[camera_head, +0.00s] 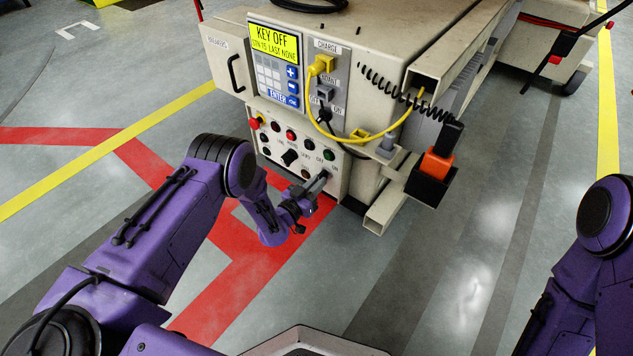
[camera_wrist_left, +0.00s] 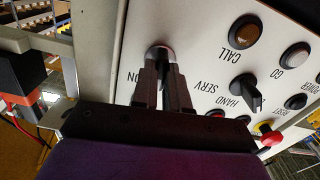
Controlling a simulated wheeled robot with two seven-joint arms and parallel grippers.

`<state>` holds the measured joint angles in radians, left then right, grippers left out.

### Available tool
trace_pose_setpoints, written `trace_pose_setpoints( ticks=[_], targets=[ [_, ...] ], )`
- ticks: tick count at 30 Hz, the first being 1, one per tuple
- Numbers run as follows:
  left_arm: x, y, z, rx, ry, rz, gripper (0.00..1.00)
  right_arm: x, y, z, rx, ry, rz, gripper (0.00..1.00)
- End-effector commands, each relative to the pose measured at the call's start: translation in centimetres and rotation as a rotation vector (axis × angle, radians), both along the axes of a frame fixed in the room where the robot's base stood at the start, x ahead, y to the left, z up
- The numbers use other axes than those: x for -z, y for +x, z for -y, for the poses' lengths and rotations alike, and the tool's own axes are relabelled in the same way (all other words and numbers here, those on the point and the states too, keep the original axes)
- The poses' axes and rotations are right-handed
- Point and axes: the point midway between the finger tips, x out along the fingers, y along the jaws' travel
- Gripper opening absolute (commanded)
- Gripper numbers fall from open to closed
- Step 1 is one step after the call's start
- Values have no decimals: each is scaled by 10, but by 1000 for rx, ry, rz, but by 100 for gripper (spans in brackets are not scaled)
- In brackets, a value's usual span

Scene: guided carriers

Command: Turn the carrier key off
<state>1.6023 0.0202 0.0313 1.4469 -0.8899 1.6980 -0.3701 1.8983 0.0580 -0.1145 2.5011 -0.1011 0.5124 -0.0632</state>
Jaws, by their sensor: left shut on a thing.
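The carrier (camera_head: 380,70) is a beige machine with a white control panel (camera_head: 285,150) on its front. My left gripper (camera_head: 321,181) is at the lower right of this panel. In the left wrist view its two dark fingers (camera_wrist_left: 162,82) are shut on the carrier key, in front of a round silver key switch (camera_wrist_left: 158,52). The fingers hide most of the key. "ON" is printed beside the switch; the other label is hidden. The carrier screen (camera_head: 274,50) reads "KEY OFF". My right gripper is outside the views.
Several buttons and a black selector knob (camera_wrist_left: 246,90) sit close to the key, with a red stop button (camera_head: 254,123) at the panel's left. A yellow cable (camera_head: 385,128) hangs above right. An orange and black connector (camera_head: 437,165) juts out at right. Floor in front is clear.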

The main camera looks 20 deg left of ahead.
Motion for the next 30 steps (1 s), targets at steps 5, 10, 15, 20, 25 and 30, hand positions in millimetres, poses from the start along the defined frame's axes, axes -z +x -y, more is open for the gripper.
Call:
trace_pose_setpoints(
  ticks=[5,10,15,20,25,30],
  targets=[
    [1,-1,0,1,-138,-54,0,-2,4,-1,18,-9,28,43],
    [1,-1,0,1,-247,-94,0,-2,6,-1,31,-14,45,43],
    [1,-1,0,1,-325,-123,0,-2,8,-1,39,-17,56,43],
    [1,-1,1,1,-370,-139,0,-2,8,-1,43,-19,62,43],
    [1,-1,1,1,-390,-146,0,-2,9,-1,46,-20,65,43],
    [2,-2,1,1,-395,-148,0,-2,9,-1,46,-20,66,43]
  ],
)
